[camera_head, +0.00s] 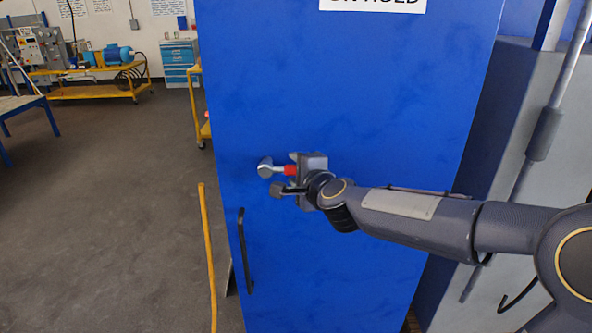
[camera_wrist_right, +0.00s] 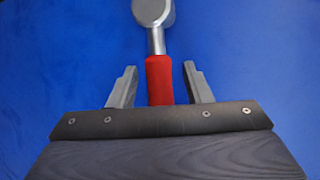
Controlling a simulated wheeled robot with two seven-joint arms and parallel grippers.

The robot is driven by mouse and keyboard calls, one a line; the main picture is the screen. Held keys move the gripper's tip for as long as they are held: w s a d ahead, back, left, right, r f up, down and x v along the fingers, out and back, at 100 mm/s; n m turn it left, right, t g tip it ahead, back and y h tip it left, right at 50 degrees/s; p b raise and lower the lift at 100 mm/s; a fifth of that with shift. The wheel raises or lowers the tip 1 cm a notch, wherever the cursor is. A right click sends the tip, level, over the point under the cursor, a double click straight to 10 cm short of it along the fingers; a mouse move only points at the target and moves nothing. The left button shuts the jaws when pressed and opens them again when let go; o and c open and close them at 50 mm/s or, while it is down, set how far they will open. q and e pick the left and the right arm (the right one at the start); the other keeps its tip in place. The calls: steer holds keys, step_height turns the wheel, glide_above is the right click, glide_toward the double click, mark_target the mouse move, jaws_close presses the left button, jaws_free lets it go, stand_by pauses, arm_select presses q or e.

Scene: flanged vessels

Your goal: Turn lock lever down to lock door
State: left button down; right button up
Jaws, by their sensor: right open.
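The blue door (camera_head: 340,90) fills the middle of the head view. The lock lever has a round silver hub (camera_head: 265,167) and a red grip (camera_head: 290,170), and it points sideways to the right in the head view. In the right wrist view the silver hub (camera_wrist_right: 153,12) is at the top and the red grip (camera_wrist_right: 159,78) runs down between the fingers. My right gripper (camera_head: 287,174) is open, its fingers (camera_wrist_right: 158,88) on either side of the red grip with gaps showing. The grip's end is hidden behind the gripper body. My left gripper is out of view.
A black door handle (camera_head: 245,250) is below the lever at the door's left edge. A yellow rail (camera_head: 208,260) stands left of the door. A yellow cart (camera_head: 95,88) and a blue drawer cabinet (camera_head: 180,62) are at the back left. Open floor lies at left.

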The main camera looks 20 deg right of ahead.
steer(key=shift+c, duration=0.4)
jaws_close()
steer(key=shift+f, duration=0.1)
